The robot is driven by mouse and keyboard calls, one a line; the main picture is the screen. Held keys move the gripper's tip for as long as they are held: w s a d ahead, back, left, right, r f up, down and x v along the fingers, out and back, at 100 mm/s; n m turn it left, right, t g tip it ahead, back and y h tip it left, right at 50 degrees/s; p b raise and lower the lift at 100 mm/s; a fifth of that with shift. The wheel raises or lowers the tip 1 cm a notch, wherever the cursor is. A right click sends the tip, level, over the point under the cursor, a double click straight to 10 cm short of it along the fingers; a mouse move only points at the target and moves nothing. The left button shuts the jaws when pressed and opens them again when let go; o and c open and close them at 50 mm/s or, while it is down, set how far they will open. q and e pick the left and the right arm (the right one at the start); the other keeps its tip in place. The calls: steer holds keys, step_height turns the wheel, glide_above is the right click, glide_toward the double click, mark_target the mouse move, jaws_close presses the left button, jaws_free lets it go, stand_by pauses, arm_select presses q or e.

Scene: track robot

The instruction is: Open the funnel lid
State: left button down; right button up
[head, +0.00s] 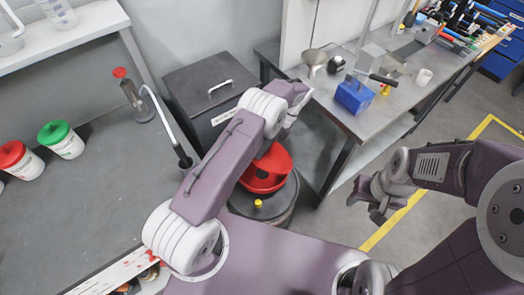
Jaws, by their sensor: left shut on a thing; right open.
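The red funnel (262,184) sits on top of a dark drum in the middle of the head view. Its red lid (279,160) shows behind my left forearm, partly covered; how far it is raised is hard to tell. My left arm reaches over the drum, and its gripper (268,146) is at the lid, mostly hidden behind the arm, shut on the lid. My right gripper (379,207) is open and empty, well to the right of the drum, above the floor.
A yellow cap (258,203) is on the drum's near side. A dark lidded bin (205,85) stands behind. The left bench (90,190) carries tubs with red and green lids. A workbench (360,120) with a blue box (354,96) stands at right.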

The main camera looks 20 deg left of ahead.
arm_select(q)
steer(key=c, duration=1.3)
jaws_free()
steer(key=shift+r, duration=0.35)
steer(key=r, duration=0.3)
steer(key=shift+d+r, duration=0.25)
steer(key=shift+r, duration=0.1)
steer(key=s+d+r, duration=0.2)
steer(key=d+r, duration=0.4)
steer(key=d, duration=0.5)
steer(key=shift+s+r, duration=0.3)
